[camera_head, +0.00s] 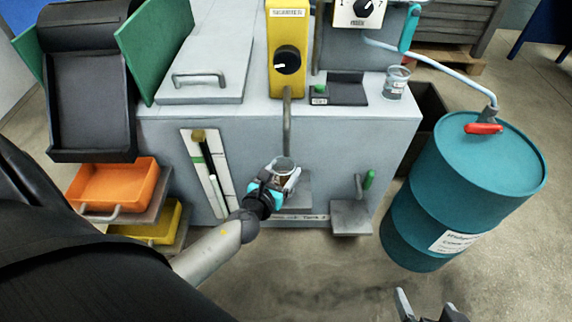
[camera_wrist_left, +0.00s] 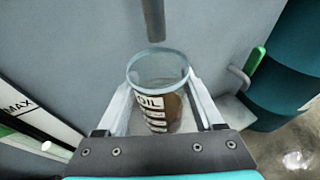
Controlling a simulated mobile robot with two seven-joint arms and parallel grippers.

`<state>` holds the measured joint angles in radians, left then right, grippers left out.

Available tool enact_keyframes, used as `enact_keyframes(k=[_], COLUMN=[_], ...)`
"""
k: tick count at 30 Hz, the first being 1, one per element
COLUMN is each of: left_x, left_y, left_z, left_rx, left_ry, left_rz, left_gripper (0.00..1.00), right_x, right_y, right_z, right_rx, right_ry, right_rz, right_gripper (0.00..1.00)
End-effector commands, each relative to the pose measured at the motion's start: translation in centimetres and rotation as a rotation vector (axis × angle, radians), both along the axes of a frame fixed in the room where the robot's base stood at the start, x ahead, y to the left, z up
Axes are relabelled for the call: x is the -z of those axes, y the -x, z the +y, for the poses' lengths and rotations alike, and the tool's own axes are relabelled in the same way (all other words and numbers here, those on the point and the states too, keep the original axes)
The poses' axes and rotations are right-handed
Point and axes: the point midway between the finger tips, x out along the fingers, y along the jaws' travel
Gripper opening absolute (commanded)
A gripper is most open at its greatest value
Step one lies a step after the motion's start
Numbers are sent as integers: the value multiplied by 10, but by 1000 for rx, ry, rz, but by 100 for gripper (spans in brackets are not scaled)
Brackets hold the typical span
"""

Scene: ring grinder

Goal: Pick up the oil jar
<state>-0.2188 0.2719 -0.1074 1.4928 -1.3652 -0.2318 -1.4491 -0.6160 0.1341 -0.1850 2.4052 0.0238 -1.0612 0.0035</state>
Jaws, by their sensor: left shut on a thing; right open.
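The oil jar (camera_wrist_left: 158,92) is a clear round jar with a white "OIL" label and brown contents. It stands between the fingers of my left gripper (camera_wrist_left: 160,112), which is shut on it. In the head view the jar (camera_head: 283,163) is at the front of the grey machine, below the yellow dispenser's spout, and partly hidden by my left gripper (camera_head: 285,180). The spout pipe (camera_wrist_left: 153,18) ends just above the jar's open mouth. My right gripper (camera_head: 428,306) is open and empty at the bottom edge, right of centre.
A teal barrel (camera_head: 450,205) with a red-handled tap stands right of the grey machine (camera_head: 320,140). A small shelf with a green lever (camera_head: 352,215) juts out right of the jar. Another glass jar (camera_head: 396,82) sits on the machine top. Orange (camera_head: 118,182) and yellow trays are at left.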

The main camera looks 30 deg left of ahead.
Motion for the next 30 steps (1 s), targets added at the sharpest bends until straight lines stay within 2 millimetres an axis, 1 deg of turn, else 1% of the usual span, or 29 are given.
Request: enact_keyframes(k=[1,7,18,24,30], left_x=[0,1,1,0,-1], left_y=[10,46,115,142,156], left_z=[-1,-7,-18,-22,-25], left_rx=[0,-1,2,-1,0], left_ry=[0,-1,-2,-1,0], left_rz=[0,0,1,-1,-2], left_gripper=[5,5,5,5,5], right_x=[1,3,0,-4,-6], right_y=[0,-4,-17,-21,-22], right_z=[0,7,32,41,44], right_rx=[-1,-9,-35,-40,-42], right_ry=[-1,-23,-118,-158,-175], right_rz=[-1,-46,-229,-303,-335], right_gripper=[100,100,100,100,100])
